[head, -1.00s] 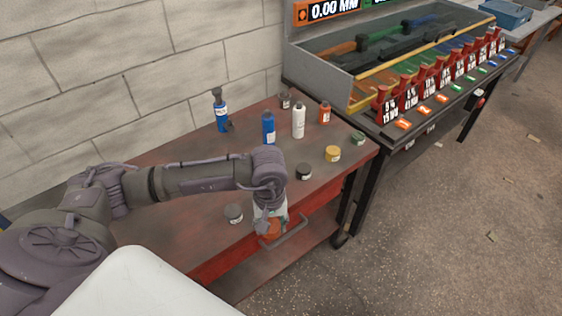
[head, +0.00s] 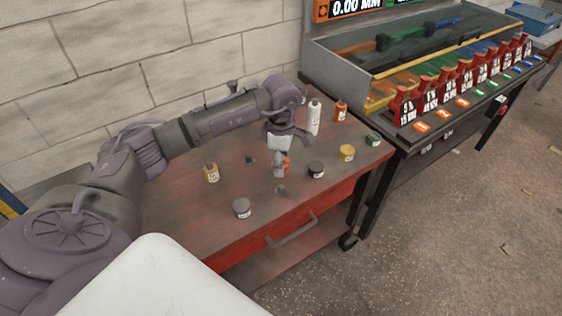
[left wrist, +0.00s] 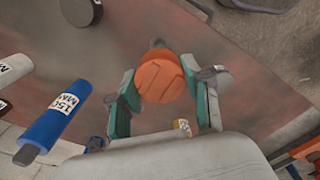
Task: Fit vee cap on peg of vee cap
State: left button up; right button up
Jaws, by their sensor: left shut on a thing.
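My left gripper (head: 281,160) hangs over the middle of the red-brown bench, fingers down, shut on a round orange cap (head: 287,165). In the left wrist view the cap (left wrist: 160,78) sits between the two teal-padded fingers, with lines across its face. I take it to be the vee cap. A small dark grey peg-like piece (head: 281,190) stands on the bench just in front of the gripper, apart from the cap in the head view. Another small grey piece (head: 250,160) stands to the left. I cannot tell which is the vee cap's peg. My right gripper is out of view.
Around the gripper stand a black jar (head: 316,170), a yellow jar (head: 347,153), a grey jar (head: 242,208), a yellow container (head: 211,173) and a white bottle (head: 314,118). The bench's front left is clear.

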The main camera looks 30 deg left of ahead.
aim_at(281, 186)
pick_arm(q)
jog(key=shift+f+b, duration=2.2)
jog(key=shift+f, duration=0.7)
jog(key=shift+b, duration=0.35)
jog(key=shift+f+b, duration=1.6)
jog(key=shift+f, duration=0.4)
jog(key=o, duration=1.3)
